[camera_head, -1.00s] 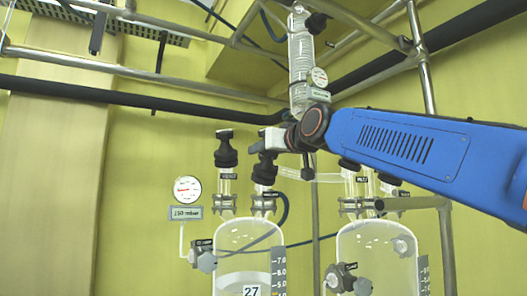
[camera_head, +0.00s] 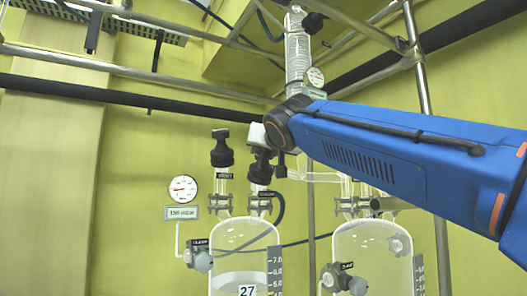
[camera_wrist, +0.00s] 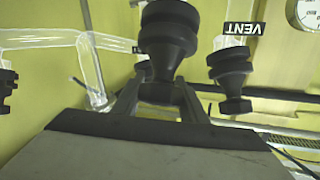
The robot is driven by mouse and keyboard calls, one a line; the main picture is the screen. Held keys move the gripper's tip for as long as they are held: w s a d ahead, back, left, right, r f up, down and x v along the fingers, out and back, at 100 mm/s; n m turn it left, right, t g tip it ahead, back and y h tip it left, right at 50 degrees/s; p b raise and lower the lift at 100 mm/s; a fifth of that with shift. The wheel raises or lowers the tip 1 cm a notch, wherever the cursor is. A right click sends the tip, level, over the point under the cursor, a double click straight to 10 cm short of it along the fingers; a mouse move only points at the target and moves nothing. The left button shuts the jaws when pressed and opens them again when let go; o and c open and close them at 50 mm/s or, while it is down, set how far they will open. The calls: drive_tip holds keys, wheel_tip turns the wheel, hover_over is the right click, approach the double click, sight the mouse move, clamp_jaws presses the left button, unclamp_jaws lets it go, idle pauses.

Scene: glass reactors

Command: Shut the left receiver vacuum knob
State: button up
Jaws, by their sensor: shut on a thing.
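The left receiver (camera_head: 240,250) is a glass vessel marked 27 with two black knobs on top. Its right knob, the vacuum knob (camera_head: 260,172), sits just below the end of my arm; its label is too small to read for certain. In the wrist view my gripper (camera_wrist: 160,92) has its two fingers around this black stepped knob (camera_wrist: 168,38) and is shut on it. The vent knob (camera_head: 222,150) stands to its left, upright and apart from my gripper; it also shows in the wrist view (camera_wrist: 231,75) beside a VENT label. In the head view the fingers are hidden.
A round pressure gauge (camera_head: 183,189) with a small display hangs left of the left receiver. A glass column (camera_head: 298,50) rises behind. Steel pipes (camera_head: 130,72) cross above.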

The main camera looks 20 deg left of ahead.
drive_tip(key=shift+d+f+m+h, duration=0.1)
drive_tip(key=shift+m+h, duration=0.3)
drive_tip(key=shift+m, duration=0.1)
idle(0.3)
drive_tip(key=o, duration=1.1)
drive_tip(key=shift+c, duration=0.2)
drive_tip(key=f+v, duration=0.1)
drive_tip(key=v, duration=1.6)
drive_tip(key=shift+s+r, duration=0.25)
